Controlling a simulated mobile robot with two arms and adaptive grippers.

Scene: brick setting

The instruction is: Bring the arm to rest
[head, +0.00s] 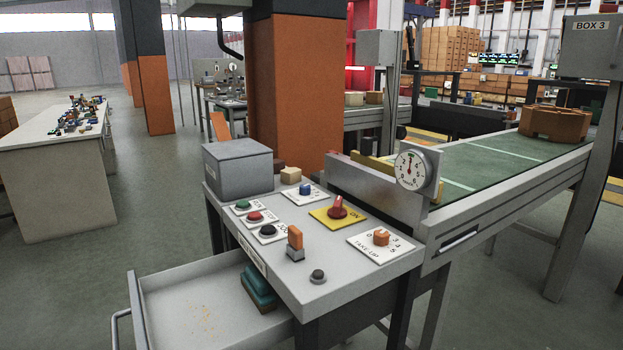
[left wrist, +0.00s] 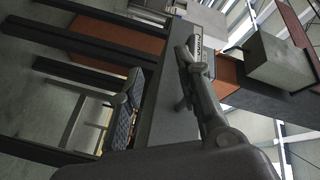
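My left gripper (left wrist: 162,64) shows in the left wrist view. Its two dark fingers stand apart, one with a ribbed pad at the left and one at the right, and I see nothing held between them. The view is tilted; dark beams and brown-orange surfaces lie beyond the fingers. Neither arm shows in the head view, and my right gripper is in no view.
A control desk (head: 290,268) with buttons and knobs stands in front, its drawer (head: 165,290) pulled out at the lower left. A green conveyor (head: 490,157) runs off right, with a brown part (head: 555,123) on it. Open floor (head: 80,265) lies left.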

